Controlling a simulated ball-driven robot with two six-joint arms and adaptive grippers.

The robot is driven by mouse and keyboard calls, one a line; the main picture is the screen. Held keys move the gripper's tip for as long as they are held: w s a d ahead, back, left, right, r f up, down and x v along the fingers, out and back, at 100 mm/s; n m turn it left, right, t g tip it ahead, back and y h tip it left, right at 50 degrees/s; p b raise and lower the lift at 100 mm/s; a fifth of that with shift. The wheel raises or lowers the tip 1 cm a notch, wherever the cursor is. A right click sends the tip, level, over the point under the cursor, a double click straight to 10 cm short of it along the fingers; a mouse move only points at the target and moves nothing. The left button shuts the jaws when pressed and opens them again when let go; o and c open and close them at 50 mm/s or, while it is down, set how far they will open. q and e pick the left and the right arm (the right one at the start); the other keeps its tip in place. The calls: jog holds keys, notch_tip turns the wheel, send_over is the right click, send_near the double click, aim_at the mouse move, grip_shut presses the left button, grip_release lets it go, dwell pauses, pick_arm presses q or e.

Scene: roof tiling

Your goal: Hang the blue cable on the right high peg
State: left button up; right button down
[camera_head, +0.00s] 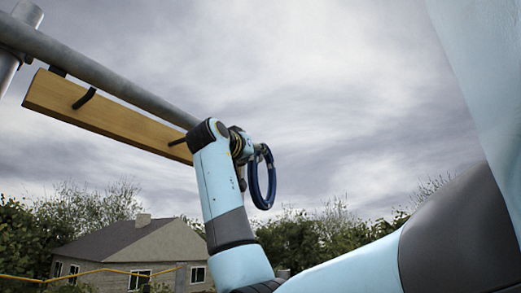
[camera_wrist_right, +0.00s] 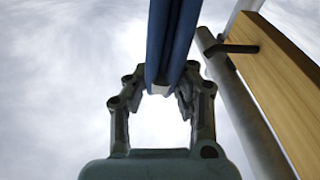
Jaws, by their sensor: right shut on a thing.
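The blue cable (camera_head: 271,181) is a coiled loop hanging upright from my right gripper (camera_head: 262,152), out in the air to the right of the board. In the right wrist view the cable (camera_wrist_right: 172,35) passes between the fingers of the gripper (camera_wrist_right: 168,85), which are shut on it. A wooden board (camera_head: 120,121) carries a dark peg (camera_head: 85,98) near its left end and another dark peg (camera_head: 177,142) near its right end, beside my wrist. One peg also shows in the right wrist view (camera_wrist_right: 238,48), to the right of the cable and apart from it. My left gripper is out of view.
A grey metal pole (camera_head: 130,83) runs along above the board and meets an upright pole (camera_head: 14,45) at the far left. My right wrist covers the board's right end. A house (camera_head: 135,250) and trees stand far below. Open sky lies right of the cable.

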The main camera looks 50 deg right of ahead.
jog(key=w+f+p, duration=0.1)
jog(key=w+p, duration=0.1)
jog(key=w, duration=0.5)
jog(key=shift+w+a+f, duration=0.25)
jog(key=shift+a+f, duration=0.15)
dwell(0.5)
dwell(0.5)
jog(key=c, duration=1.1)
grip_release()
jog(key=shift+o, duration=0.2)
jog(key=shift+f, duration=0.15)
jog(key=shift+a, duration=0.15)
